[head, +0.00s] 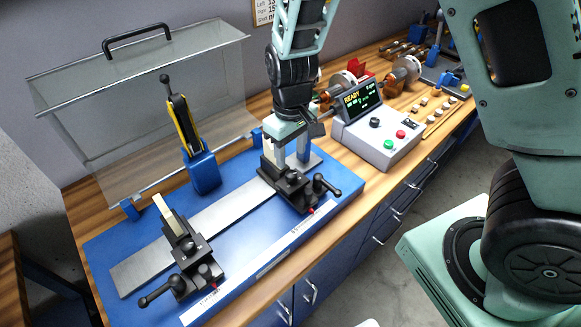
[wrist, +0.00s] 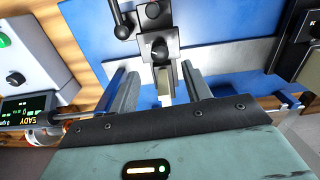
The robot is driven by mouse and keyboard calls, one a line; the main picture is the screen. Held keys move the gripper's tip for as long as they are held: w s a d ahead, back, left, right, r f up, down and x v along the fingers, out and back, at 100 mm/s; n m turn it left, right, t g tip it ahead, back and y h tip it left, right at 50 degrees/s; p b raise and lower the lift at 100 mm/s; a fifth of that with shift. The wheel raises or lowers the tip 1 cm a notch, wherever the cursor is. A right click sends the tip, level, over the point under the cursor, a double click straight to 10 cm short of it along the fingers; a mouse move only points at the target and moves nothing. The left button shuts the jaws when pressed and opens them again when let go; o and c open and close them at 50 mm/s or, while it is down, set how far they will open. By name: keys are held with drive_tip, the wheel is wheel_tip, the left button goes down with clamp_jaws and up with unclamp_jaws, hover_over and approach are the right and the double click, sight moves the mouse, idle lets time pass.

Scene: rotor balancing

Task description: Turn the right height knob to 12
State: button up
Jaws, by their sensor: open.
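The right support (head: 288,188) is a black stand on the silver rail, with a black lever handle (head: 326,187) at its front right. In the wrist view the support (wrist: 152,14) carries a round black knob (wrist: 160,49) and a ball-ended lever (wrist: 122,28). I cannot read any number on the knob or tell which control is the height knob. My gripper (head: 287,160) points down just above the back of the right support. In the wrist view its open fingers (wrist: 161,88) stand either side of the support's pale upright tip (wrist: 163,88), with nothing clamped.
The left support (head: 183,255) stands on the same rail (head: 225,215) over a blue base (head: 110,240). A raised clear guard (head: 120,110) and a blue post with a yellow-black arm (head: 203,170) stand behind. A control box (head: 378,140) reading READY is at right.

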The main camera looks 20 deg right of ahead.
sight(291, 173)
wheel_tip(291, 173, down, 7)
drive_tip(key=shift+r+p, duration=0.15)
drive_tip(key=shift+p, duration=0.15)
drive_tip(key=c, duration=1)
